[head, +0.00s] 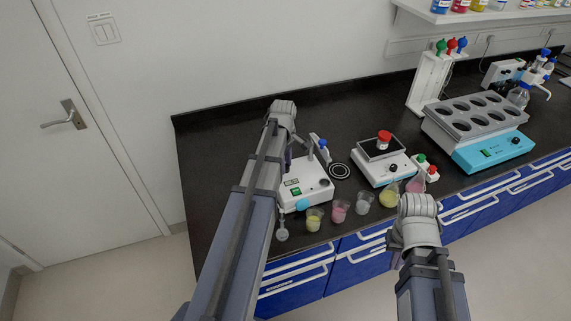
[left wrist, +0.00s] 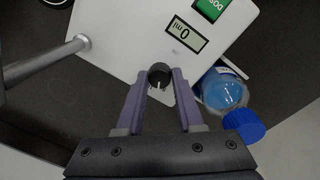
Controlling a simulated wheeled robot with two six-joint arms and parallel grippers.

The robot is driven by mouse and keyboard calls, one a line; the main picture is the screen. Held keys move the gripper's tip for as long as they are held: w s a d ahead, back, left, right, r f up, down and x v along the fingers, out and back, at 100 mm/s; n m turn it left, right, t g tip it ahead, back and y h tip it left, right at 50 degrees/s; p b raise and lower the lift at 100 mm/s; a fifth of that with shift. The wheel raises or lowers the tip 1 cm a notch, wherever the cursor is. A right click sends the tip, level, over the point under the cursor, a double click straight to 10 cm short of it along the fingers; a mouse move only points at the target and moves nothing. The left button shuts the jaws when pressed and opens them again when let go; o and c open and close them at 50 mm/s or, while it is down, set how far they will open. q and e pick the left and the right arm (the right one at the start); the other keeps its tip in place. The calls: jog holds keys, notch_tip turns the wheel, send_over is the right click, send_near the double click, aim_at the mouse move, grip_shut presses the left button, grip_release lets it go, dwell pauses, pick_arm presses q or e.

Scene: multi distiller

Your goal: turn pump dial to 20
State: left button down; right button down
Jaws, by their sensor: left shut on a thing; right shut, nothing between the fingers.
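In the left wrist view the white pump (left wrist: 125,30) has a green label, a display reading 0 ml (left wrist: 188,36) and a small black dial (left wrist: 159,70). My left gripper (left wrist: 160,84) is shut on the dial, its two purple fingers on either side of it. A light pointer line shows on the dial. In the head view my left arm hides the fingers and the dial.
A bottle with blue liquid and a blue cap (left wrist: 222,92) stands close beside the fingers. Several small beakers line the front edge, one of them yellow (head: 314,220). A white balance (head: 380,168) and a blue-and-grey block heater (head: 492,150) stand to the right.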

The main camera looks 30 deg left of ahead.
pick_arm(q)
jog(key=m, duration=1)
jog(key=shift+a+m, duration=0.1)
jog(key=shift+m, duration=0.3)
jog(key=shift+m+h, duration=0.3)
jog(key=shift+m, duration=1.4)
jog(key=c, duration=0.5)
grip_release()
jog(key=shift+c, duration=0.2)
jog(key=shift+r, duration=0.1)
